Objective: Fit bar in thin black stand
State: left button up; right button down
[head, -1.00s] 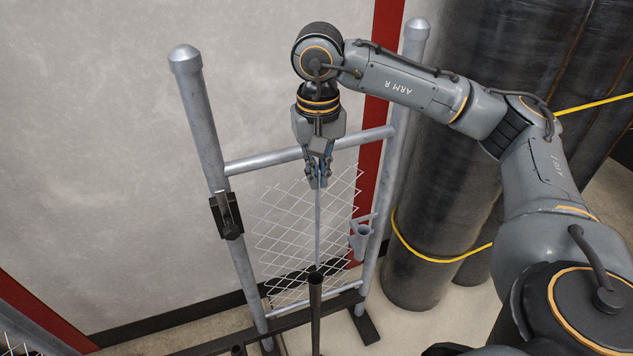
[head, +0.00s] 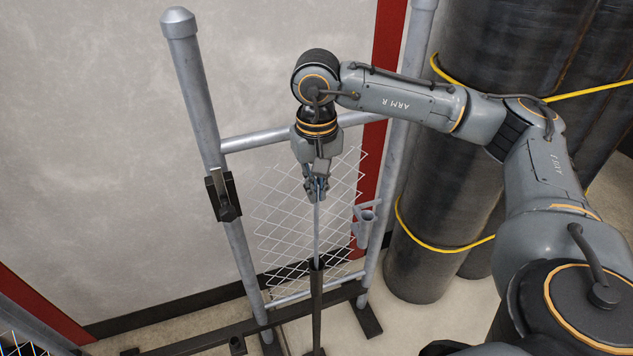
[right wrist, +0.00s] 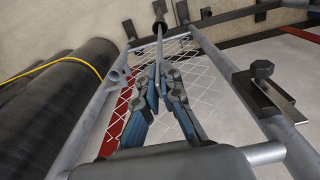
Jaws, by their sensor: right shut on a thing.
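A thin grey bar (head: 317,232) hangs nearly upright from my right gripper (head: 316,194), which is shut on its upper part. The thin black stand (head: 317,300) is a dark upright tube below it. In the head view the bar's lower end meets the tube's top; I cannot tell how deep it sits. In the right wrist view the bar (right wrist: 160,48) runs from between the fingers of the gripper (right wrist: 162,70) to the tube's dark mouth (right wrist: 160,25). My left gripper is not in view.
A grey pipe frame (head: 207,130) with white chainlink mesh (head: 290,225) stands behind the bar. A black clamp (head: 222,195) is on its left post and a grey bracket (head: 364,225) by its right post. Large dark rolls (head: 440,190) with yellow straps stand at the right.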

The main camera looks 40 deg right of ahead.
aim_at(316, 212)
notch_tip(316, 212, down, 7)
jog(key=b, duration=0.5)
jog(key=shift+r, duration=0.15)
jog(key=shift+f+b, duration=1.25)
jog(key=shift+b, duration=0.15)
jog(key=c, duration=1.4)
grip_release()
jog(key=shift+c, duration=0.2)
notch_tip(316, 212, up, 12)
